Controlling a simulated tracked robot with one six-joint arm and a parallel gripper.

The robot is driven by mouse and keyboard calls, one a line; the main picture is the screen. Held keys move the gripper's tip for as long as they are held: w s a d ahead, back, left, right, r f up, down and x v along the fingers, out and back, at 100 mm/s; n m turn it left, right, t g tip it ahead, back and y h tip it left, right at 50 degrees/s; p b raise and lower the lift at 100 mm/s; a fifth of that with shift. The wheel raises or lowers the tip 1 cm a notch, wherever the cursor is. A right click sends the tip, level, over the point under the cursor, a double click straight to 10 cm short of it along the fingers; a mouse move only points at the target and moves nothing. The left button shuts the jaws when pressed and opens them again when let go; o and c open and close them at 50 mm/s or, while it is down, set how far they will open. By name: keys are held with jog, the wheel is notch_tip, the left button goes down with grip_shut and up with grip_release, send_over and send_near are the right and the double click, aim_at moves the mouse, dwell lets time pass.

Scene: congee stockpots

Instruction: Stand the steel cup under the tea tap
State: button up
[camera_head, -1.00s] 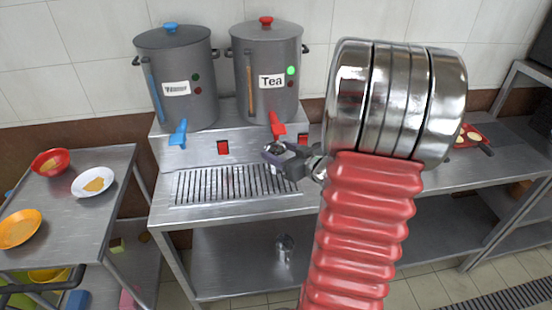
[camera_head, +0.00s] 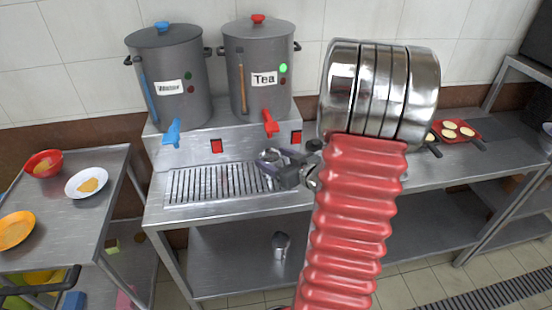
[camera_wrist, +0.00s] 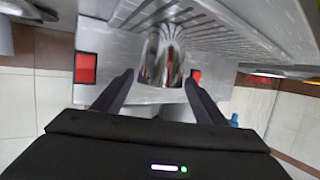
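The steel cup (camera_wrist: 163,52) shows between my fingertips in the wrist view, with the slotted drip grate behind it. My gripper (camera_head: 279,165) is in front of and below the red tea tap (camera_head: 270,122) in the head view. The tap is on the pot labelled Tea (camera_head: 262,95).
A pot labelled Water with a blue tap (camera_head: 172,132) stands left of the tea pot. Red switches (camera_head: 216,146) sit on the stand's front. Another steel vessel (camera_head: 281,243) is on the lower shelf. Plates (camera_head: 87,183) lie on the left table, a red tray (camera_head: 470,129) on the right.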

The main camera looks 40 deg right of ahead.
jog(key=shift+o, duration=0.9)
jog(key=shift+r, duration=0.1)
jog(key=shift+s+r, duration=0.1)
jog(key=shift+s, duration=0.05)
jog(key=v, duration=1.1)
jog(key=shift+s, duration=0.35)
jog(key=shift+r, duration=0.15)
